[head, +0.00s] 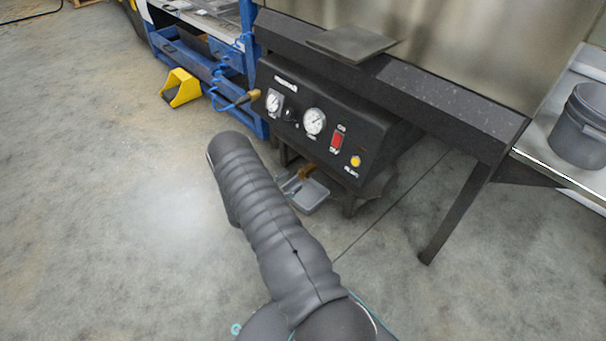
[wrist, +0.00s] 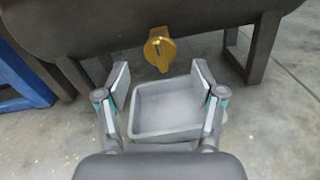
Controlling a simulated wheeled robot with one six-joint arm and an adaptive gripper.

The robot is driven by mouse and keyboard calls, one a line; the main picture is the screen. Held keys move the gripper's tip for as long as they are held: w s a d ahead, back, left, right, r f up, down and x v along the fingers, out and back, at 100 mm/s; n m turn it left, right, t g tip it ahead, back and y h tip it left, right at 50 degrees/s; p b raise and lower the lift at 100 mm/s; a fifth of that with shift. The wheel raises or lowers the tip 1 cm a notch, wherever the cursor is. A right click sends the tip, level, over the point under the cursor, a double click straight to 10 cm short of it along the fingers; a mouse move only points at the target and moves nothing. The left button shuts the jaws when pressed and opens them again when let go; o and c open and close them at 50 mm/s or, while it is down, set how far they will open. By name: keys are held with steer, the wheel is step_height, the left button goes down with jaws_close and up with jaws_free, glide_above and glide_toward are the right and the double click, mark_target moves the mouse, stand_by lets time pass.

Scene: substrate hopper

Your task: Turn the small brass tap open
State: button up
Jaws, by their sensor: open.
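The small brass tap (wrist: 160,50) shows in the wrist view on the underside of a dark tank (wrist: 110,24), its handle hanging roughly downward. In the head view the brass tap (head: 305,173) is small and low under the black panel. My gripper (wrist: 160,83) is open and empty in the wrist view. The tap is just beyond the fingertips, roughly centred between them, and I see no contact.
A black control panel (head: 318,128) with gauges and a red switch is above the tap. A dark leg (wrist: 262,50) stands right of the tap, and a blue frame (wrist: 22,80) is at left. A yellow pedal (head: 181,88) sits on the floor. Open floor lies at left.

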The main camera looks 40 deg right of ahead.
mark_target(299, 176)
steer(key=d, duration=0.6)
steer(key=shift+w+d, duration=0.25)
